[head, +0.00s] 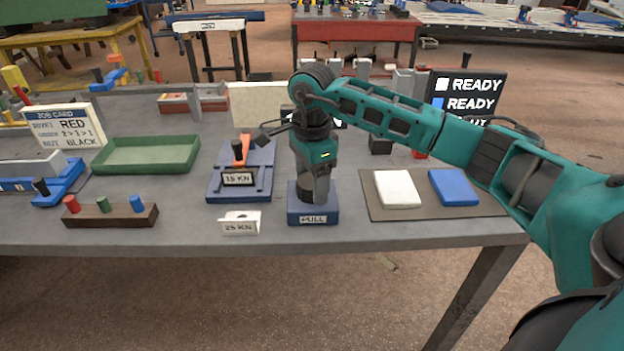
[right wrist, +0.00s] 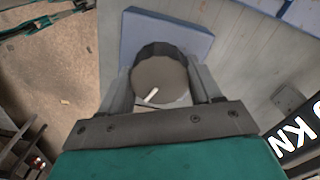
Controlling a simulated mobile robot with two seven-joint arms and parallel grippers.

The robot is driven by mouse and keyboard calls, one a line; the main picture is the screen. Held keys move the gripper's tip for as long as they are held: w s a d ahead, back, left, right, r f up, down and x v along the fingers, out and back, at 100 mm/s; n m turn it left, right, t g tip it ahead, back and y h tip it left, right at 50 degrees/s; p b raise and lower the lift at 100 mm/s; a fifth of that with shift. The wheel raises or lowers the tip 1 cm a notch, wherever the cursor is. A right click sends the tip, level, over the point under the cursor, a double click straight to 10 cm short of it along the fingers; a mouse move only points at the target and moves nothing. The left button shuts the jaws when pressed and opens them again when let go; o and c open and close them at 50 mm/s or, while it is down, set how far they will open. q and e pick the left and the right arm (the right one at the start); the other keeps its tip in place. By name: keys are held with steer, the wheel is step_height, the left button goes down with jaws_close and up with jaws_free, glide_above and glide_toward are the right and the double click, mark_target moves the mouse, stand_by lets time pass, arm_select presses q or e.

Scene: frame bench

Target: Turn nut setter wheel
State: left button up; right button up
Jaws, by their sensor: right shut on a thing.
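The nut setter wheel (right wrist: 160,76) is a round grey-topped knob with a dark rim and a short white mark on its top. It sits on a blue base (head: 293,205) whose front label reads PULL; the base also shows in the right wrist view (right wrist: 200,42). My right gripper (head: 315,192) points straight down over this base. In the right wrist view its two fingers stand on either side of the wheel, shut on its rim. In the head view the gripper hides most of the wheel. My left gripper is not in view.
Left of the base is a blue fixture (head: 262,190) with an orange lever and a 15 kN plate. A 25 kN card (head: 240,222) stands in front. A mat (head: 408,210) with white and blue pads lies right. A green tray (head: 150,166) and peg block (head: 110,216) stand left.

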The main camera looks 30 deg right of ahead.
steer(key=shift+m, duration=2.2)
steer(key=o, duration=1)
step_height(320, 180, up, 13)
